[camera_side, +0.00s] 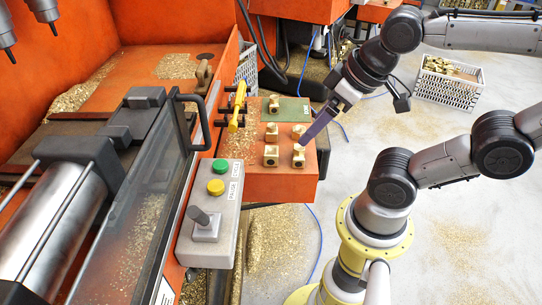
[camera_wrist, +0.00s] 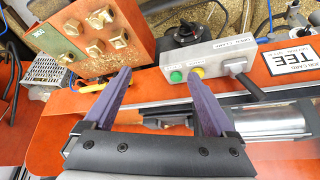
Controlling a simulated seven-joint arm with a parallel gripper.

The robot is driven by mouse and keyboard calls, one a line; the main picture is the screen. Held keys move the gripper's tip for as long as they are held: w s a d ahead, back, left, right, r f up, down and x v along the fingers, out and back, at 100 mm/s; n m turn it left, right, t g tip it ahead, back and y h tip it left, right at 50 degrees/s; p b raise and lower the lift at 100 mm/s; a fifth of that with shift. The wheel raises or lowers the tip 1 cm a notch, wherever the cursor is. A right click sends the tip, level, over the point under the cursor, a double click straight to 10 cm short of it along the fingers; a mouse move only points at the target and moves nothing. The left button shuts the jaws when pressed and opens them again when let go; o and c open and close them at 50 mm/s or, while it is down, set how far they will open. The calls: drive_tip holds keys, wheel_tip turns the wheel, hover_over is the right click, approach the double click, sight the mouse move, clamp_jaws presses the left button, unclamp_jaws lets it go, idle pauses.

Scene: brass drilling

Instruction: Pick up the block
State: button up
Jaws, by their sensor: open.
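Several small brass blocks stand on the orange table, among them a front right block (camera_side: 299,157), a front left block (camera_side: 271,157), a back left block (camera_side: 271,134) and a back right block (camera_side: 298,132). My gripper (camera_side: 305,141) hangs over the right blocks in the side view, its purple finger ending close to the front right block; I cannot tell whether they touch. In the wrist view my gripper (camera_wrist: 158,73) has its purple fingers wide apart with nothing between them. The blocks, such as one brass block (camera_wrist: 118,39), lie up and left of the fingertips there.
A green pad (camera_side: 292,111) lies behind the blocks, with another brass piece at its left edge. A control box (camera_side: 212,205) with buttons and a joystick stands left of the table. A yellow-handled tool (camera_side: 237,107) is nearby. A crate (camera_side: 448,84) stands on the floor.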

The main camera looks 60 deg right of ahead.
drive_tip(key=m+g+h, duration=0.2)
drive_tip(key=m+g, duration=0.2)
drive_tip(key=m, duration=0.9)
hover_over(271, 150)
drive_tip(key=a, duration=0.3)
drive_tip(key=s+a+x, duration=0.1)
drive_tip(key=a+x, duration=0.1)
drive_tip(key=x, duration=0.7)
drive_tip(key=shift+g+y, duration=0.3)
drive_tip(key=shift+g, duration=0.2)
drive_tip(key=d+f, duration=0.1)
drive_tip(key=f, duration=0.2)
drive_tip(key=d+f, duration=0.1)
drive_tip(key=f, duration=0.3)
drive_tip(key=s+d+f, duration=0.1)
drive_tip(key=f, duration=0.3)
drive_tip(key=shift+s, duration=0.1)
drive_tip(key=shift+w+d+f, duration=0.1)
drive_tip(key=shift+w+f, duration=0.05)
drive_tip(key=shift+f, duration=0.85)
drive_tip(key=shift+w+d+f, duration=0.1)
drive_tip(key=shift+w+f, duration=0.05)
drive_tip(key=shift+f, duration=0.85)
drive_tip(key=shift+w+f, duration=0.15)
drive_tip(key=shift+f, duration=0.85)
clamp_jaws()
drive_tip(key=shift+w+r, duration=0.1)
